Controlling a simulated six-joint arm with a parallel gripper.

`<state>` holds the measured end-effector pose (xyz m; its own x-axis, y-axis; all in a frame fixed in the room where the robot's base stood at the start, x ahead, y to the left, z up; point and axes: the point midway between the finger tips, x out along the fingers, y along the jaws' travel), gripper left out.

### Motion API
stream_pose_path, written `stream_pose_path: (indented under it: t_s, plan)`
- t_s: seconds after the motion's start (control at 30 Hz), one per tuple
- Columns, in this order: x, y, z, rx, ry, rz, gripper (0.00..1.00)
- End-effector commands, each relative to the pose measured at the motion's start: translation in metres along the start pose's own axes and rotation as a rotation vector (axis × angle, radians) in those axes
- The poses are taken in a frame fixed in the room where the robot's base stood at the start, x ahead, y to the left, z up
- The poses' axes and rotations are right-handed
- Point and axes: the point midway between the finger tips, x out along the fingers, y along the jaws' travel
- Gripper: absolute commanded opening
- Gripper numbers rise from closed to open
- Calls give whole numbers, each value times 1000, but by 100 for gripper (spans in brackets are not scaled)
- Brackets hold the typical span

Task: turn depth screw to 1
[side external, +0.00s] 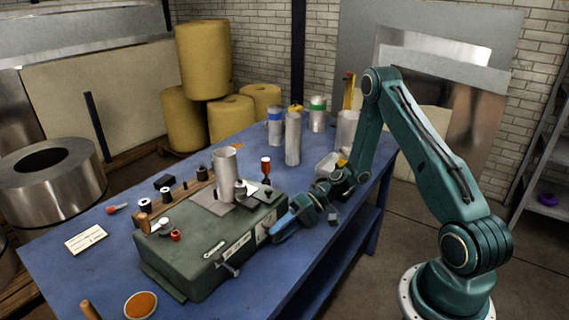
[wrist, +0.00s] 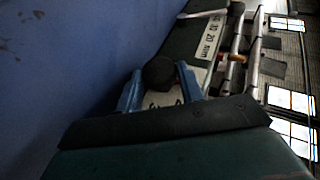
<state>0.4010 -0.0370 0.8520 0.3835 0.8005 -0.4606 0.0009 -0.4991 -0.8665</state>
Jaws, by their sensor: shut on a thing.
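The green machine (side external: 215,255) stands on the blue table, with a pale dial plate on its right end. A round black knob (wrist: 160,72), which looks like the depth screw, shows in the wrist view above a pale plate with dark marks (wrist: 160,100). My gripper (wrist: 160,85) has its blue fingers on both sides of the knob and is shut on it. In the side view my gripper (side external: 276,232) is at the machine's right end and hides the knob. The dial reading cannot be made out. A white scale in mm (wrist: 209,38) lies beyond the knob.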

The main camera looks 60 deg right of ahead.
Motion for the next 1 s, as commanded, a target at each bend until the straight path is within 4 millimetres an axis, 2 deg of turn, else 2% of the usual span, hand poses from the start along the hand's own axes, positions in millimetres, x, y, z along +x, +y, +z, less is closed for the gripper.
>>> stream_pose_path:
  t_s: [0.23,0.27,0.37,1.0]
  plan:
    - [0,0,1,3,-2,0,15]
    - [0,0,1,3,-2,0,40]
    - [0,0,1,3,-2,1,58]
    - [0,-2,0,-26,0,61,58]
